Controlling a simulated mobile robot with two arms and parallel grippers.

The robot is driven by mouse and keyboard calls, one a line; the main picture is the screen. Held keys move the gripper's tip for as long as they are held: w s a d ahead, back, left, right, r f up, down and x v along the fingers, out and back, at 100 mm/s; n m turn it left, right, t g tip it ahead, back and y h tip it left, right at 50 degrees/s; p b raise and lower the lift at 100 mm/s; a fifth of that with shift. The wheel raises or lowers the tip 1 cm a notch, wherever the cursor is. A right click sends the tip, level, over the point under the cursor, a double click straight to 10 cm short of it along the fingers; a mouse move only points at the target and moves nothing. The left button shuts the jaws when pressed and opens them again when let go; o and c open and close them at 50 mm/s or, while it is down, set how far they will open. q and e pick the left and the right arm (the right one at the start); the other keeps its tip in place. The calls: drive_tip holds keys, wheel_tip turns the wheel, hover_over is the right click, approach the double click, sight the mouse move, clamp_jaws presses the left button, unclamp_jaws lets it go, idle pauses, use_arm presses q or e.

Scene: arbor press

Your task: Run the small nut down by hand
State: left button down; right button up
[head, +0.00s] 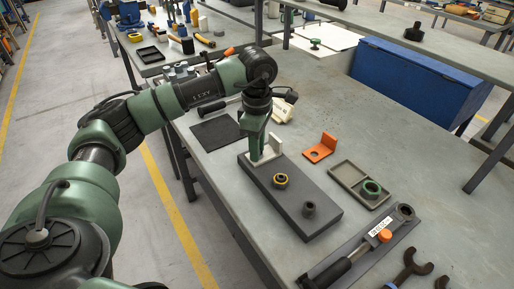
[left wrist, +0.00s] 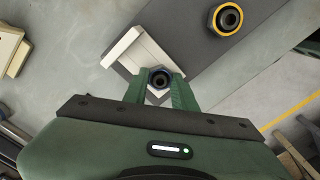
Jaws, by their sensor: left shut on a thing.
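The small nut (left wrist: 160,79) shows in the left wrist view as a dark, bluish ring with a dark centre. My left gripper (left wrist: 160,86) is shut on it, one green finger on each side. In the head view my left gripper (head: 257,158) points down at the far left end of a dark grey block (head: 323,220), beside a white angled piece (head: 272,148). The fingers hide the nut there, and I cannot tell how far it sits on a thread. A larger yellow-ringed nut (head: 280,181) and a dark round fitting (head: 309,209) stand on the block. My right gripper is not in view.
A torque wrench (head: 345,264) and an open-ended wrench (head: 408,269) lie in front. A black mat (head: 217,132) lies behind left.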

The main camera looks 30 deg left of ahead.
use_arm(q)
drive_tip(key=c, duration=1.1)
unclamp_jaws()
drive_tip(key=shift+o, duration=0.2)
drive_tip(key=shift+r, duration=0.1)
